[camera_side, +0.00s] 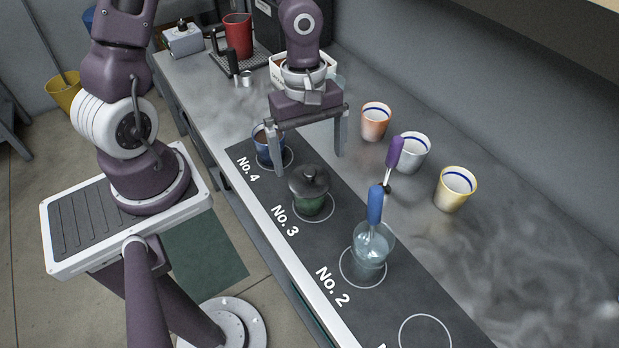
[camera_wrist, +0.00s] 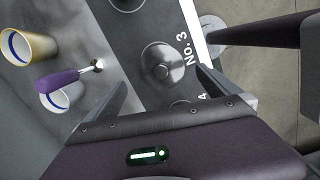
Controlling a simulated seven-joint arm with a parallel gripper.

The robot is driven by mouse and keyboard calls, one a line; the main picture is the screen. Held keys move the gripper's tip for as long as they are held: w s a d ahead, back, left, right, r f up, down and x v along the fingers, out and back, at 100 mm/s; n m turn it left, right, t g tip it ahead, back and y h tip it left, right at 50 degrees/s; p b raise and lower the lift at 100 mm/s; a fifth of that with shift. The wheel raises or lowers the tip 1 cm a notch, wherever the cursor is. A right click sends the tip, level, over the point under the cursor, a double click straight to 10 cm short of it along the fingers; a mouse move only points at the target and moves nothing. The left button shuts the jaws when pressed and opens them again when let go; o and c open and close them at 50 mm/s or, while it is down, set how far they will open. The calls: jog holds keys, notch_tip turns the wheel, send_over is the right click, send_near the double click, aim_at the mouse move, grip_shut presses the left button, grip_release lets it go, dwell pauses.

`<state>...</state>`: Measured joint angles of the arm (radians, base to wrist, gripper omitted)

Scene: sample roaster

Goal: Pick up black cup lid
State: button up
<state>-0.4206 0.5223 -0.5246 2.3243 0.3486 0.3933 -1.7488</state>
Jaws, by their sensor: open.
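The black cup lid (camera_side: 309,181), dark and glossy with a knob on top, sits on a green cup (camera_side: 311,204) at the No. 3 ring. In the wrist view the lid (camera_wrist: 162,62) lies between and just beyond the fingertips, its knob facing the camera, and it hides most of the cup. My gripper (camera_side: 310,163) is open and empty, pointing down above the mat between No. 4 and No. 3. The fingers (camera_wrist: 161,80) stand wide apart in the wrist view. I see no contact with the lid.
A blue cup (camera_side: 262,150) stands at No. 4, close by the left finger. A glass (camera_side: 370,252) with a blue-handled tool (camera_side: 375,205) stands at No. 2. Orange (camera_side: 375,124), white (camera_side: 411,157) and yellow (camera_side: 453,192) cups and a purple-handled spoon (camera_side: 394,152) are to the right.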

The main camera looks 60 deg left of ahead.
aim_at(310, 171)
jog(key=f, duration=0.4)
jog(key=shift+s+d+f, duration=0.25)
jog(key=shift+d, duration=0.15)
jog(key=shift+c, duration=0.4)
jog(key=c, duration=1.3)
jog(key=r, duration=0.6)
jog(key=a+r, duration=0.1)
jog(key=r, duration=0.2)
jog(key=shift+w+r, duration=0.2)
jog(key=shift+r, duration=0.15)
jog(key=a+f, duration=0.1)
jog(key=a, duration=0.9)
jog(key=a+f, duration=0.1)
jog(key=a, duration=0.5)
jog(key=shift+s+f, duration=0.2)
jog(key=shift+f, duration=0.15)
